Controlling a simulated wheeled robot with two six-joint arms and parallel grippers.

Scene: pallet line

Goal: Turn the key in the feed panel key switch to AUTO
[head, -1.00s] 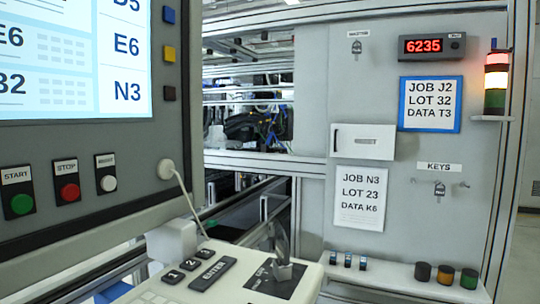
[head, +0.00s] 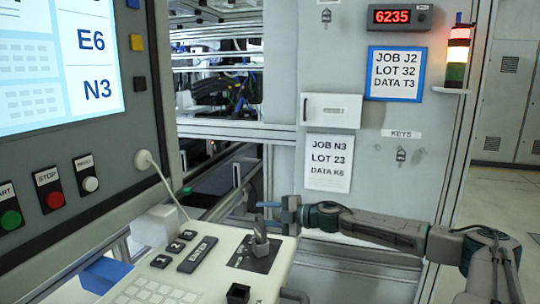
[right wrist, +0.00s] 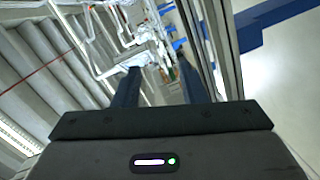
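A grey key-like handle (head: 260,232) stands upright on a dark plate (head: 240,256) on the sloped light panel (head: 215,281), bottom centre of the head view. The plate's lettering is too small to read, so I cannot tell which position it points to. My left gripper is not in view.
A screen console (head: 110,160) with START and STOP buttons is at left. A small dark square part (head: 238,293) is near the front.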

